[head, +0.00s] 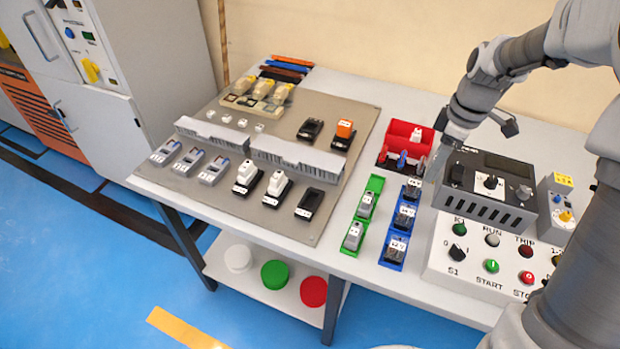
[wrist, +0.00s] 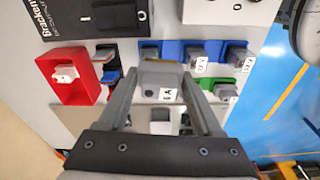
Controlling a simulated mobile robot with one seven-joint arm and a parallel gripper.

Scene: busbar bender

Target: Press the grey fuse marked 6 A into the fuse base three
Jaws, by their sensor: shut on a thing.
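My gripper (wrist: 162,76) is shut on a grey fuse (wrist: 158,84) with a white label that reads 6 A. In the head view, the gripper (head: 438,158) hangs beside the grey control unit, and the fuse in it cannot be made out clearly. An empty black fuse base (head: 310,204) stands at the right end of the front row on the grey mounting plate (head: 270,222). Its mark is too small to read. Two black bases to its left carry white fuses (head: 246,174) (head: 278,184). The held fuse is apart from the empty base.
A green rack (head: 374,185) and a blue rack (head: 391,262) hold grey fuses. A red bin (head: 398,130) holds a white piece. The control unit (head: 500,165) and button panel (head: 470,262) stand at right. A light grey duct (head: 295,156) crosses the plate behind the bases.

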